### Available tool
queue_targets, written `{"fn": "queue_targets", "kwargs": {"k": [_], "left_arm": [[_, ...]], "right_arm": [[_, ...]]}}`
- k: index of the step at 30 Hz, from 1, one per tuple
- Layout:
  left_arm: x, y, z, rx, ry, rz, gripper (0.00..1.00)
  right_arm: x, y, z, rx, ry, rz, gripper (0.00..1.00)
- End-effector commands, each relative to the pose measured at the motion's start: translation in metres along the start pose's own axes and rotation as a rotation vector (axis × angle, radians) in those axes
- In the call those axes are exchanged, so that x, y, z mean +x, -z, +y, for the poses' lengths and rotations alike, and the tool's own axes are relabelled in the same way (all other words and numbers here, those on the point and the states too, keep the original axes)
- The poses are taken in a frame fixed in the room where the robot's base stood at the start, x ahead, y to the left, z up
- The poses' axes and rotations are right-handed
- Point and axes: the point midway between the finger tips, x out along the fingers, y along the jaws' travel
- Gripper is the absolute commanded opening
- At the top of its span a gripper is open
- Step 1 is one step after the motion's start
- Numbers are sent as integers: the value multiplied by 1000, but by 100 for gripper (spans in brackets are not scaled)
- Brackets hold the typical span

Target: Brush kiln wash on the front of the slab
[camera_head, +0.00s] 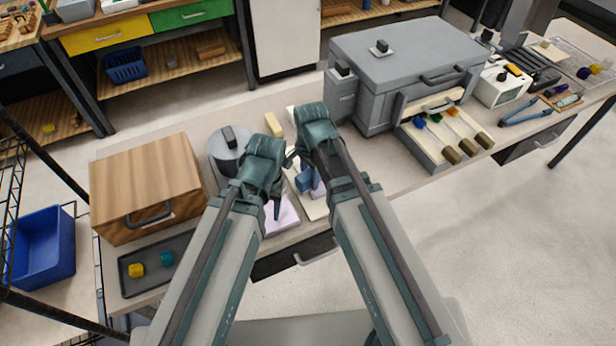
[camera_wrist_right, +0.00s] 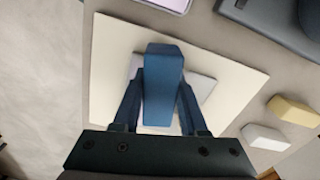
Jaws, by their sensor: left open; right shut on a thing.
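My right gripper (camera_wrist_right: 160,108) is shut on a blue block-shaped tool (camera_wrist_right: 164,75), which also shows below the hand in the head view (camera_head: 306,180). The tool's underside is hidden, so I cannot tell whether it touches anything. Under it in the right wrist view is a pale grey-white slab (camera_wrist_right: 203,88), partly covered by the tool and fingers. The slab lies on a larger cream board (camera_wrist_right: 108,60), whose edge shows in the head view (camera_head: 316,209). My left gripper (camera_head: 283,186) is open and empty, left of the right one, near a lavender plate (camera_head: 285,217).
A round grey pot (camera_head: 222,145) and a yellow block (camera_head: 274,122) stand behind the grippers. A wooden box (camera_head: 150,185) and dark tray (camera_head: 190,246) are at left. A grey kiln-like box (camera_head: 405,62) and a tray of brushes (camera_head: 432,152) are at right.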

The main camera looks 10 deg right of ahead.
Motion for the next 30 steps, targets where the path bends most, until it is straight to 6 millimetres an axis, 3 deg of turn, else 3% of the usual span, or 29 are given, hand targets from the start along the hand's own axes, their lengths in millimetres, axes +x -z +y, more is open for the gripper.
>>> {"fn": "queue_targets", "kwargs": {"k": [10,22,30], "left_arm": [[1,0,0,0,0,0,50],[1,0,0,0,0,0,50],[0,0,0,0,0,0,50]], "right_arm": [[1,29,6,3,0,1,0],[1,40,9,3,0,3,0],[0,61,14,4,0,2,0]]}}
